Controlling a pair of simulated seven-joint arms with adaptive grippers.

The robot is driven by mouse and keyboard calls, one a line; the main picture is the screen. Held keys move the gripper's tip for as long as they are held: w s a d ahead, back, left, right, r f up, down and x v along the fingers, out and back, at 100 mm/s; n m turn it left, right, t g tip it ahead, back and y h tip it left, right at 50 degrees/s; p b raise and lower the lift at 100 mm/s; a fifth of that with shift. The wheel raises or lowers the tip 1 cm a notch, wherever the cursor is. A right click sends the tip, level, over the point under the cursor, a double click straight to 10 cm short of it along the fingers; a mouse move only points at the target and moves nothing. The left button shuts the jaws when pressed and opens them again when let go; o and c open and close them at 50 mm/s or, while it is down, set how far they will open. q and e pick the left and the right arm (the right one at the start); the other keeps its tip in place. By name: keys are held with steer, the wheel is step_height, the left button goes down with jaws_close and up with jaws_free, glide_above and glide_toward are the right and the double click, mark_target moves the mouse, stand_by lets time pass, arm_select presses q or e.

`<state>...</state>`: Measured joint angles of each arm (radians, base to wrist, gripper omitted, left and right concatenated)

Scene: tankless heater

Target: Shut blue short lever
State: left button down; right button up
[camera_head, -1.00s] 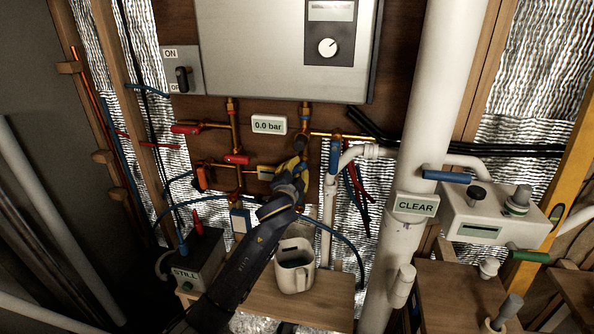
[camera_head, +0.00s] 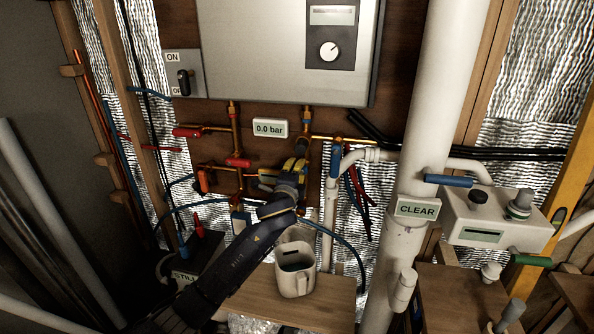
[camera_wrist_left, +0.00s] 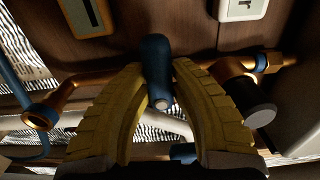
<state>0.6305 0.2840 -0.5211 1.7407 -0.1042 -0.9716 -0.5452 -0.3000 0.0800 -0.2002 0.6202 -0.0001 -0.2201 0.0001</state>
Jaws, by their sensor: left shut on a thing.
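In the left wrist view, the blue short lever (camera_wrist_left: 157,68) stands between the two yellow fingers of my left gripper (camera_wrist_left: 158,80), its rounded end toward the camera. The gripper is shut on it. In the head view my left gripper (camera_head: 292,165) is at the copper pipework under the heater, right of the red valve levers. The lever in its grip is hidden there by the fingers and wrist. My right gripper is not in view.
The heater (camera_head: 285,50) is above, with a 0.0 bar gauge (camera_head: 270,128) below it. Another blue lever (camera_head: 335,161) hangs close right of the gripper. A red lever (camera_head: 238,162) is to the left. A white jug (camera_head: 296,278) stands on the wooden shelf (camera_head: 335,300) below.

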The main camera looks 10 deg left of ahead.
arm_select(q)
steer(key=shift+r, duration=0.15)
steer(key=c, duration=1.2)
jaws_free()
steer(key=shift+o, duration=0.2)
steer(key=s, duration=1.2)
